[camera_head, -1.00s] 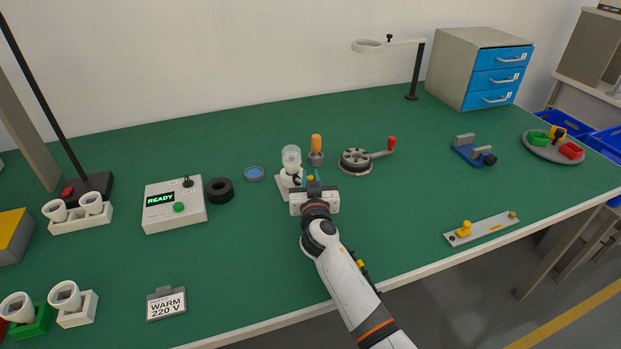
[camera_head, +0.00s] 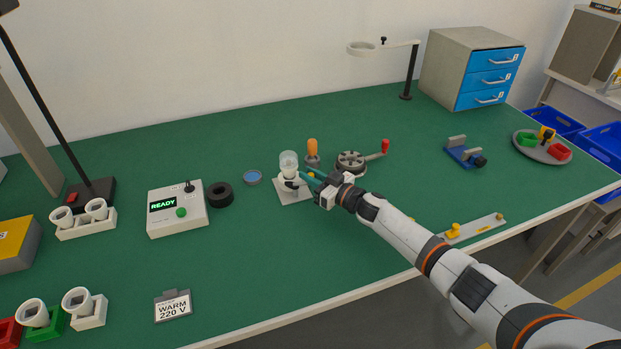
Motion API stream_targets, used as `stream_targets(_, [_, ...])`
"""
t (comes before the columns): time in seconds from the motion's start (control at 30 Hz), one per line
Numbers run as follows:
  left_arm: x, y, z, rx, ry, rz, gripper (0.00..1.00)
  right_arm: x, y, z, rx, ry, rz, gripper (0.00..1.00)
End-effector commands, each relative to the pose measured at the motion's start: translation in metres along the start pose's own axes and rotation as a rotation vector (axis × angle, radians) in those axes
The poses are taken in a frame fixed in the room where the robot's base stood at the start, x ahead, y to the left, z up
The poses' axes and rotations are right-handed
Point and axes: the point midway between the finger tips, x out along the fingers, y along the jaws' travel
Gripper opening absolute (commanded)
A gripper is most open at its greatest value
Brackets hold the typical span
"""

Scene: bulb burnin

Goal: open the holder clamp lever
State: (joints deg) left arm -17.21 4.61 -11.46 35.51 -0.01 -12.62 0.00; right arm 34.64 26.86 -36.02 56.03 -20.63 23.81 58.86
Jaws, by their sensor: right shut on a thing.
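The bulb holder (camera_head: 294,197) is a white base on the green table, with a clear glass bulb (camera_head: 288,160) upright in it. My right gripper (camera_head: 302,178) reaches in from the right, its teal fingers at the holder's right side just below the bulb. The fingers are shut on the holder clamp lever, which they mostly hide, so its exact angle cannot be told. A small dark part shows at the fingertips against the white socket. My left gripper is not in view.
An orange-topped bulb (camera_head: 312,148) stands close behind the gripper, and a round grey fixture with a red-knobbed crank (camera_head: 351,161) stands right of it. A black ring (camera_head: 220,194) and a READY box (camera_head: 177,208) are to the left.

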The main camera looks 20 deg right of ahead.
Motion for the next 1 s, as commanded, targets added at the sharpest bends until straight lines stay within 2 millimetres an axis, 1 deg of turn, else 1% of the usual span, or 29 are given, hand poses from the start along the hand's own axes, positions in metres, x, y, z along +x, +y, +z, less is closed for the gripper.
stream_targets(0.03, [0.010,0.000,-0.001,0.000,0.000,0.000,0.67,0.002,-0.004,-0.003,-0.006,-0.001,0.035,0.00])
stream_targets(0.1, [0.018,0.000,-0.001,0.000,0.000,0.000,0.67,0.003,-0.006,-0.004,-0.006,-0.002,0.085,0.00])
stream_targets(0.3, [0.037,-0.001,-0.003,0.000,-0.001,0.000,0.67,0.007,-0.007,-0.004,-0.003,-0.002,0.197,0.00])
stream_targets(0.4, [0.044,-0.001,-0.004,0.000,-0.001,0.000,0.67,0.009,-0.007,-0.003,-0.002,-0.002,0.233,0.00])
stream_targets(0.6, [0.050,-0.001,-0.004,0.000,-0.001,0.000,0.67,0.010,-0.007,-0.001,-0.001,-0.001,0.275,0.00])
stream_targets(1.0, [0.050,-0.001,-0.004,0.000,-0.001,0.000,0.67,0.011,-0.007,0.001,0.000,-0.003,0.285,0.00])
